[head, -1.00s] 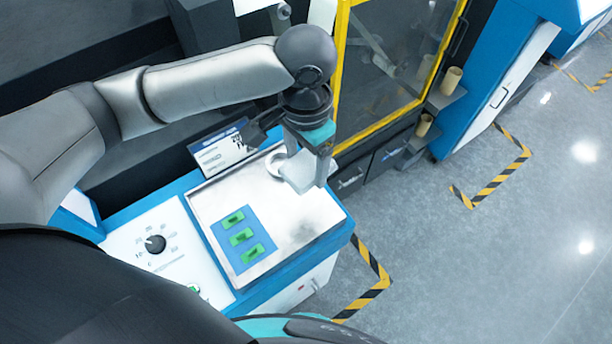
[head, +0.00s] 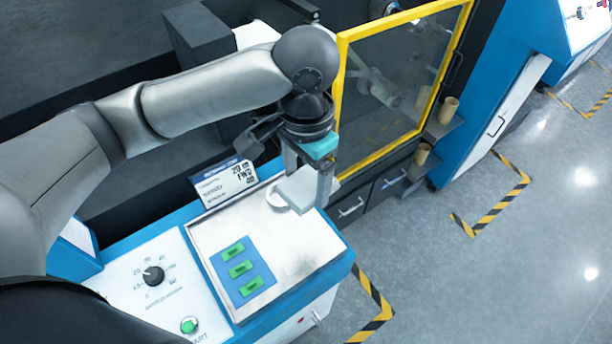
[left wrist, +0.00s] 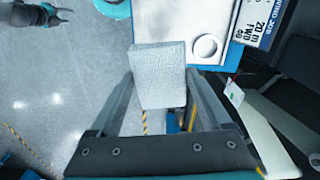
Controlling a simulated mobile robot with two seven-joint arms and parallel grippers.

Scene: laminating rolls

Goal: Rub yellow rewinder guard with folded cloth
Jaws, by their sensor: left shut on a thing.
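The yellow rewinder guard (head: 343,85) is a yellow frame around a clear panel, upright at the top centre of the head view. My left gripper (head: 308,190) is shut on the folded cloth (head: 291,188), a pale block just left of and below the guard's lower left corner. The cloth appears apart from the guard. In the left wrist view the cloth (left wrist: 160,75) shows as a light grey textured pad between the fingers. My right gripper (left wrist: 52,14) shows small at the top left of that view; its jaw state is too small to tell.
A blue and white console with a metal top (head: 300,240), green buttons (head: 240,268) and a dark knob (head: 153,275) lies below the gripper. A small display sign (head: 225,183) stands at its back. Cardboard tubes (head: 448,110) sit right of the guard.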

